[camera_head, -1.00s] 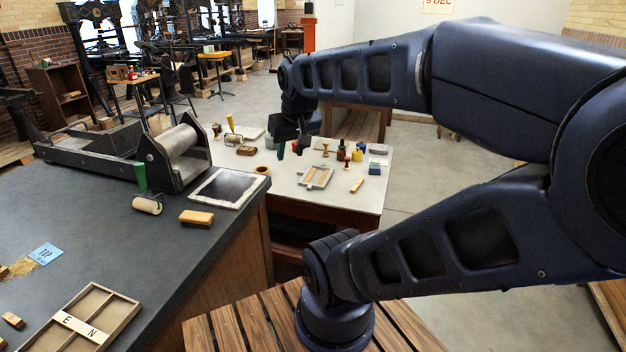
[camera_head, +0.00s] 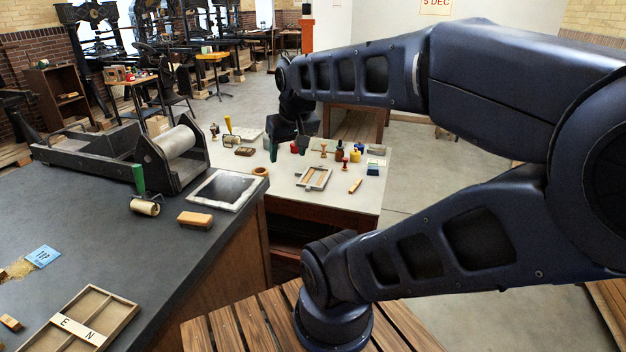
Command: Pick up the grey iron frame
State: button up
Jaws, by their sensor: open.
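A small grey rectangular frame (camera_head: 325,178) with tan strips inside lies flat on the pale-topped table (camera_head: 345,200) in the middle of the view; it looks like the grey iron frame. My gripper (camera_head: 287,146) is open at the end of my arm, above the table behind the frame and to its left. Its fingers point down and are apart from the frame. The gap between the fingers is small and dark in this view, and I see nothing held in it.
Stamps, bottles and small blocks (camera_head: 373,165) stand right of and behind the frame. A wooden stick (camera_head: 355,186) lies to its right. A roller press (camera_head: 172,150), an inked slab (camera_head: 224,188) and a wooden tray (camera_head: 85,318) are on the dark counter (camera_head: 120,235) at left.

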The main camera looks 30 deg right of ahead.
jog(key=n+g+h, duration=0.1)
jog(key=n+h, duration=0.2)
jog(key=n, duration=2.4)
send_over(323, 180)
jog(key=s+a, duration=0.3)
jog(key=a, duration=0.1)
notch_tip(323, 180, down, 29)
jog(key=shift+d+x, duration=0.2)
jog(key=shift+x, duration=1.65)
jog(key=shift+d+x, duration=0.15)
jog(key=shift+x, duration=1.7)
jog(key=shift+d+x, duration=0.2)
jog(key=shift+x, duration=1.65)
jog(key=shift+s+r, duration=0.1)
jog(key=shift+s, duration=0.05)
grip_shut()
